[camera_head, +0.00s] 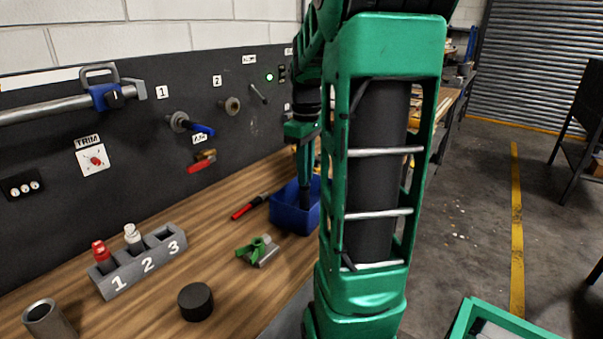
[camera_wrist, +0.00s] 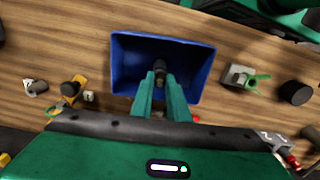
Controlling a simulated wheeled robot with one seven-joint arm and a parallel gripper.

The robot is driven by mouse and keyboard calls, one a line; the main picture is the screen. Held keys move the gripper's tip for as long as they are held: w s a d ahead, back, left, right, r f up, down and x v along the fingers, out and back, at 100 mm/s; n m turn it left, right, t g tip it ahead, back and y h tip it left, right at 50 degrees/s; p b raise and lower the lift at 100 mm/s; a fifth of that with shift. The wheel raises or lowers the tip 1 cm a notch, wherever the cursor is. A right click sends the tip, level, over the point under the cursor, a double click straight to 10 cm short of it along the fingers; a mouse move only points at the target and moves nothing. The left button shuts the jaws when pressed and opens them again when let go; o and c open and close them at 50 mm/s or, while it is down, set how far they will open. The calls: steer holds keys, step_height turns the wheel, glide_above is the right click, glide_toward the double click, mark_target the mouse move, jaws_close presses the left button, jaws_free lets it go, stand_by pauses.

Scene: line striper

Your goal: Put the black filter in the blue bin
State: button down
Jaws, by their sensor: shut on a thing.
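The blue bin (camera_head: 292,218) stands on the wooden bench, partly hidden behind my arm in the head view. In the wrist view the blue bin (camera_wrist: 205,72) lies right under my gripper (camera_wrist: 160,85). My gripper (camera_head: 304,172) is shut on a slim dark piece, which looks like the black filter (camera_wrist: 159,66). In the head view the black filter (camera_head: 305,196) hangs down at the bin's opening, its lower end hidden by the bin wall. I cannot tell whether it touches the bin floor.
A black puck (camera_head: 195,301), a green-and-grey clamp (camera_head: 259,250) and a red marker (camera_head: 249,207) lie on the bench. A grey numbered rack (camera_head: 140,262) holds a red-capped and a white-capped item. Valves and a handle stick out from the dark wall panel (camera_head: 130,130).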

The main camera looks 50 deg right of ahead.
steer(key=shift+f, duration=0.15)
steer(key=c, duration=1.7)
jaws_free()
step_height(320, 180, up, 12)
steer(key=s+a+f+m, duration=0.2)
steer(key=s+a+f, duration=0.3)
steer(key=f, duration=0.1)
steer(key=s+a+f+m, duration=0.3)
steer(key=s+a+f, duration=0.2)
steer(key=a+f, duration=0.1)
steer(key=s+a+f+m, duration=0.3)
steer(key=s+a+f, duration=0.1)
steer(key=a+f, duration=0.1)
steer(key=shift+s+a+f, duration=0.2)
steer(key=shift+s+f, duration=0.2)
steer(key=shift+f, duration=0.05)
